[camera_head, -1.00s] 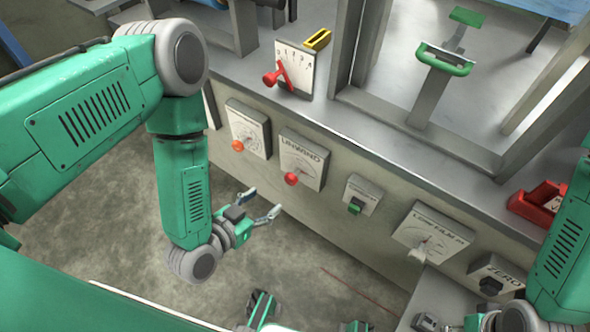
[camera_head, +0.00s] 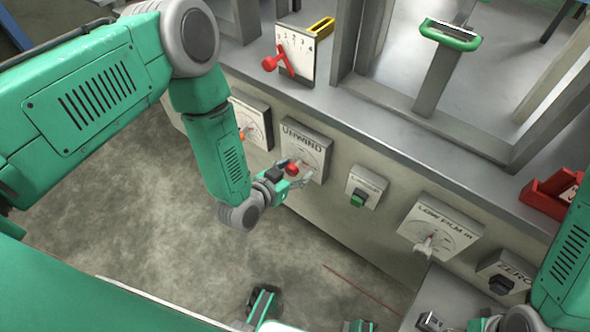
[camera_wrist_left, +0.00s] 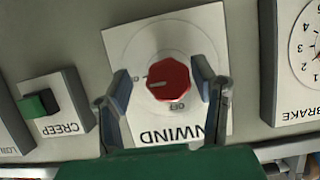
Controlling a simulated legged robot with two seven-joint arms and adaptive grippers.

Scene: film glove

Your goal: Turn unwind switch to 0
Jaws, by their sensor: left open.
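The unwind switch is a red knob (camera_head: 291,169) on a white plate marked UNWIND (camera_head: 306,150) on the machine's front panel. In the left wrist view the red knob (camera_wrist_left: 168,79) sits between the fingers of my left gripper (camera_wrist_left: 165,88), on the unwind plate (camera_wrist_left: 214,34), which appears upside down with OFF printed by the knob. My left gripper (camera_head: 284,180) is open, one finger on each side of the knob; I cannot tell whether either touches it. My right arm (camera_head: 562,262) shows at the right edge; its gripper is not clearly visible.
The creep switch, a green knob (camera_head: 358,198), is right of the unwind plate. Further right are the low film dial (camera_head: 437,232) and black zero switch (camera_head: 501,284). A red lever (camera_head: 279,62) stands on the ledge above. The brake dial (camera_wrist_left: 309,55) flanks the knob in the wrist view.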

